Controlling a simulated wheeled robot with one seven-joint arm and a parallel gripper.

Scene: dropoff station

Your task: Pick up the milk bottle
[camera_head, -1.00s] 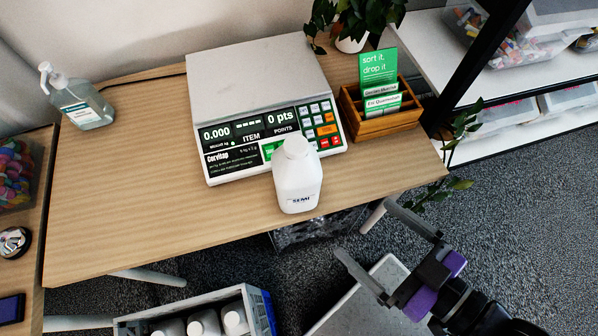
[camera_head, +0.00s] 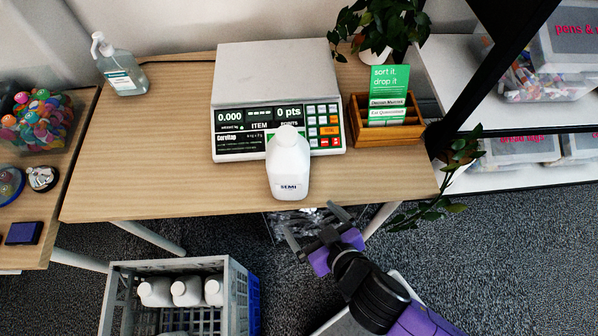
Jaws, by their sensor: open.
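A white milk bottle (camera_head: 288,165) with a white cap and a "SEMI" label stands upright at the front edge of the wooden table (camera_head: 150,180), in front of the scale. My gripper (camera_head: 312,222) is open and empty. In the picture it lies below and a little right of the bottle, apart from it. More white bottles (camera_head: 187,291) lie or stand in a grey crate (camera_head: 120,300) on the floor at the lower left; how they rest is partly hidden.
A scale (camera_head: 275,80) stands directly behind the bottle. A wooden card box (camera_head: 385,130) with a green sign is to its right, and a sanitizer bottle (camera_head: 122,70) is at the back left. A plant (camera_head: 445,185) and a dark shelf post stand on the right.

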